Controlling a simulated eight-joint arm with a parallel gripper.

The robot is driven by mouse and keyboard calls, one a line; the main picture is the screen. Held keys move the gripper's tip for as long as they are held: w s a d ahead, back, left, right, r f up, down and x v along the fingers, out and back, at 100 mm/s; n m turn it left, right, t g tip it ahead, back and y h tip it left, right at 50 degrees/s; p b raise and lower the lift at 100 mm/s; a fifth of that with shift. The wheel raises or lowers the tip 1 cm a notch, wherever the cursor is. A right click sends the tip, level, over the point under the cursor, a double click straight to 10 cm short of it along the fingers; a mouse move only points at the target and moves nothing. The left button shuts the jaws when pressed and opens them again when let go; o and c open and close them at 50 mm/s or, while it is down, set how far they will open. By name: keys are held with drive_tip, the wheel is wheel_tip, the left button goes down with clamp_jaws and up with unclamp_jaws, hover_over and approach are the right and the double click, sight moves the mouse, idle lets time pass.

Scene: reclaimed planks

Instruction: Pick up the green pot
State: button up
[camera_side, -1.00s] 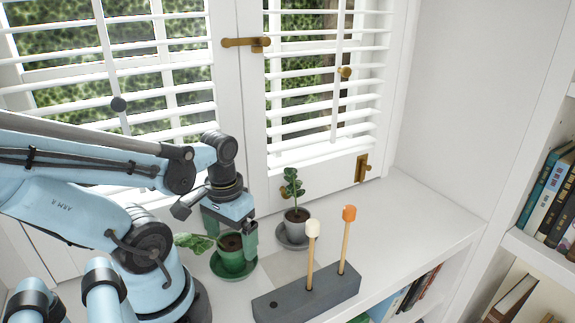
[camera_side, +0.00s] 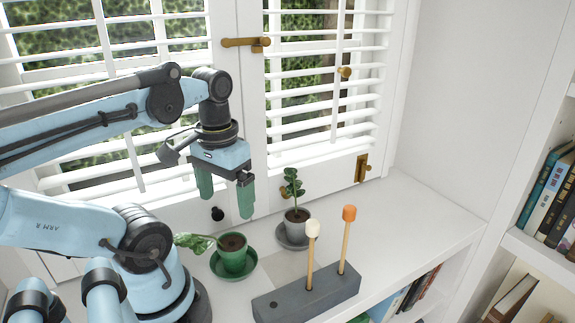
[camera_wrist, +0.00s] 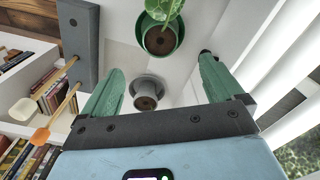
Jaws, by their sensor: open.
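The green pot (camera_side: 233,261) stands upright on a green saucer (camera_side: 251,268) on the white sill, with brown soil and a leafy plant leaning left. In the wrist view the green pot (camera_wrist: 147,42) is near the top, partly covered by its leaf. My gripper (camera_side: 226,203) is open and empty, raised above the green pot and apart from it. Its two green fingers also show in the wrist view (camera_wrist: 157,82), spread wide with nothing between them at the tips.
A grey pot (camera_side: 297,222) with a small plant stands on a grey saucer behind and right of the green pot. A grey block (camera_side: 268,307) with two upright wooden sticks stands at the front right. White shutters (camera_side: 325,100) rise behind. The sill at right is clear.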

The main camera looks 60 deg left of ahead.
drive_tip(key=w+d+f+m+t, duration=0.1)
drive_tip(key=w+m+t, duration=0.1)
drive_tip(key=w, duration=0.4)
drive_tip(key=shift+w+d+f+m+t+y, duration=0.3)
drive_tip(key=shift+w+d+f+t+y, duration=0.1)
drive_tip(key=shift+t, duration=0.2)
drive_tip(key=w+d+m+t, duration=0.1)
drive_tip(key=w, duration=0.1)
drive_tip(key=w+d+m+t, duration=0.1)
drive_tip(key=w+d, duration=0.1)
drive_tip(key=w+d+m+t, duration=0.1)
drive_tip(key=w+d+t, duration=0.1)
drive_tip(key=shift+w+d+f+h, duration=0.1)
drive_tip(key=shift+w+h, duration=0.3)
drive_tip(key=r+n+g, duration=0.1)
drive_tip(key=g, duration=0.6)
hover_over(232, 245)
drive_tip(key=shift+s+d+f, duration=0.1)
drive_tip(key=shift+d+f, duration=0.1)
drive_tip(key=shift+f, duration=2.7)
drive_tip(key=shift+d+f, duration=0.15)
drive_tip(key=shift+f, duration=2.7)
